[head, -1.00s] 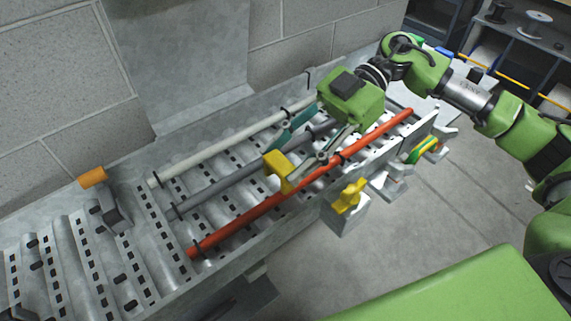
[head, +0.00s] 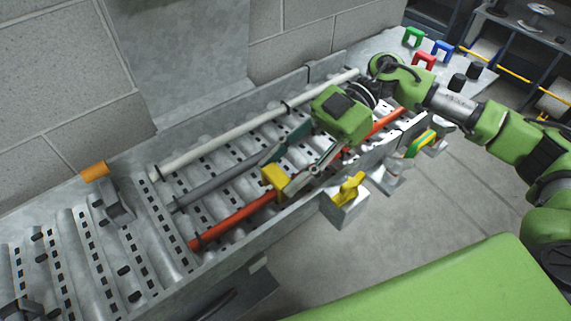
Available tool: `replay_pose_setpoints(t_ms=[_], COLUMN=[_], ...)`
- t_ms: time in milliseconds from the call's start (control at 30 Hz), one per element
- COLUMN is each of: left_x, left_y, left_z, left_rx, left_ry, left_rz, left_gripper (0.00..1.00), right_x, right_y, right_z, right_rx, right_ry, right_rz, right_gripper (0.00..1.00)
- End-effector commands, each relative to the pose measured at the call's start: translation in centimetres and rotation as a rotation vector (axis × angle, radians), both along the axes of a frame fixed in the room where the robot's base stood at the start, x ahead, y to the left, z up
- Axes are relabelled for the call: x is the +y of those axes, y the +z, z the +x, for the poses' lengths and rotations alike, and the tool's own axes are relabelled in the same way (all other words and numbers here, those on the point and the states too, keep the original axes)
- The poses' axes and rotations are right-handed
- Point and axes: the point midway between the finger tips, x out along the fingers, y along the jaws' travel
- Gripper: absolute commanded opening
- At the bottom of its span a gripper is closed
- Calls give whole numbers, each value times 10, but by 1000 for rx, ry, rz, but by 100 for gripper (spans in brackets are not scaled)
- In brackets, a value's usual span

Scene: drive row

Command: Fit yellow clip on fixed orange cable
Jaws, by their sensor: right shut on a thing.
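The orange cable (head: 228,222) runs lengthwise along the near side of the perforated metal tray, held by dark ties. My right gripper (head: 292,186) is shut on the yellow clip (head: 273,178), at the middle of the cable's length. The clip is right at the cable's far edge, overlapping it in the picture; I cannot tell whether it touches or sits around it. The gripper and its fingers hide part of the cable behind them. My left gripper is not in view.
A grey cable (head: 215,183) and a white cable (head: 235,133) lie parallel behind the orange one. The tray's near wall (head: 275,228) stands close in front. A yellow piece (head: 348,188) sits on a holder outside it. Green (head: 413,36), red (head: 424,60) and blue (head: 443,49) clips stand at back right.

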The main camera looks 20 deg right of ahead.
Motion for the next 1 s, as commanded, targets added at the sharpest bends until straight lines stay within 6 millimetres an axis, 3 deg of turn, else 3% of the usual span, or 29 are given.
replay_pose_setpoints(t_ms=[33,67,100,133,467,600,733,1000], left_x=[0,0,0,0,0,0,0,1], left_y=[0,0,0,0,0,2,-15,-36], left_z=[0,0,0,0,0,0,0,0], left_rx=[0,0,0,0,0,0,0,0], left_ry=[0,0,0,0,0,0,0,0], left_rz=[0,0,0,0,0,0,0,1], left_gripper=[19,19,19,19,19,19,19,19], right_x=[0,0,0,0,0,0,-24,-76], right_y=[-2,-2,-2,-2,-2,12,15,40], right_z=[-1,-1,-1,-1,-1,-1,9,29], right_rx=[4,4,5,5,7,3,2,0], right_ry=[0,0,0,1,1,3,-4,-4], right_rz=[-2,-2,-2,-2,-2,-1,-3,-1], right_gripper=[25,42,53,56,56,56,56,56])
